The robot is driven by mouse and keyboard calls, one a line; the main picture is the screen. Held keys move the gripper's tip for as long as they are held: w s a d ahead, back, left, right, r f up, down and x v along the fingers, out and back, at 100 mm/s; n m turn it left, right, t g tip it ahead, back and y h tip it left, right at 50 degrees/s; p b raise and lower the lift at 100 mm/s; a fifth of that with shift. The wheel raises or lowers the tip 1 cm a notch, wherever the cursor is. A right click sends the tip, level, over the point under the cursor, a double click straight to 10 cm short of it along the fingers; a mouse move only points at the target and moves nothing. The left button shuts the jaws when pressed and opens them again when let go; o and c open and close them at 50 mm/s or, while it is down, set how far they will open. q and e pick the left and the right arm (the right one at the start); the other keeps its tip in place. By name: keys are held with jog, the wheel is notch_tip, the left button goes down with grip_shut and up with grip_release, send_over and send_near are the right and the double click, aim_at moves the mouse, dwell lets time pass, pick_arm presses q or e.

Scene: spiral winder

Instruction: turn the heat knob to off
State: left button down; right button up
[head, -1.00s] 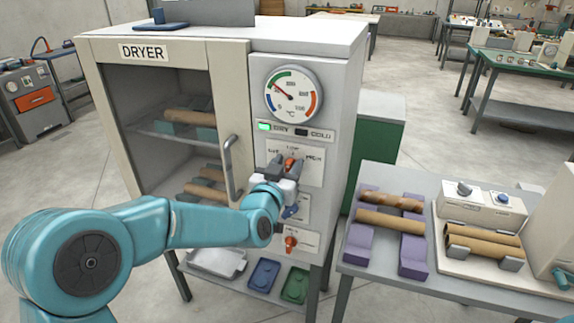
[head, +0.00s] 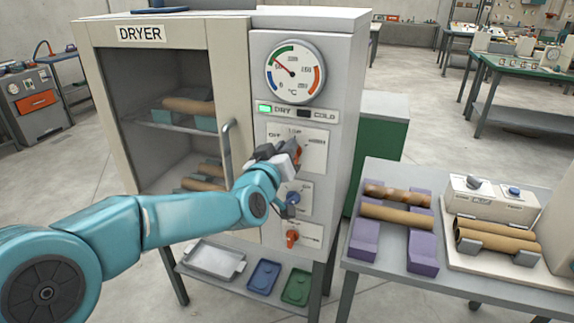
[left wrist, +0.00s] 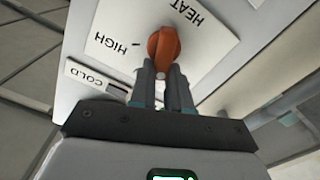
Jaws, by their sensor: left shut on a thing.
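The orange heat knob (left wrist: 163,47) is on a white plate on the dryer's (head: 330,60) front panel. In the left wrist view the words HEAT and HIGH show upside down beside it. My left gripper (head: 290,150) is at the knob, its two fingers (left wrist: 165,85) shut on it from both sides. In the head view the gripper covers most of the knob (head: 297,153). The pointer's exact setting is hard to read. My right gripper is not in view.
Below are a blue knob (head: 292,197) and an orange knob (head: 292,237). The door handle (head: 227,158) stands out just left of my gripper. Above are a dial gauge (head: 295,68) and a lit green DRY lamp (head: 265,109). A table with tubes stands right.

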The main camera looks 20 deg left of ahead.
pick_arm(q)
jog(key=shift+a+f+n+b, duration=0.15)
jog(key=shift+n+b, duration=1.05)
jog(key=shift+b, duration=0.05)
jog(key=shift+a+f+n+b, duration=0.2)
jog(key=shift+n+b, duration=1)
jog(key=shift+a+f+n+b, duration=0.15)
jog(key=shift+n+b, duration=1.05)
jog(key=shift+b, duration=0.05)
jog(key=c, duration=1.1)
grip_release()
jog(key=shift+w, duration=0.15)
jog(key=s, duration=1.6)
jog(key=shift+s+a, duration=0.2)
jog(key=shift+a, duration=0.1)
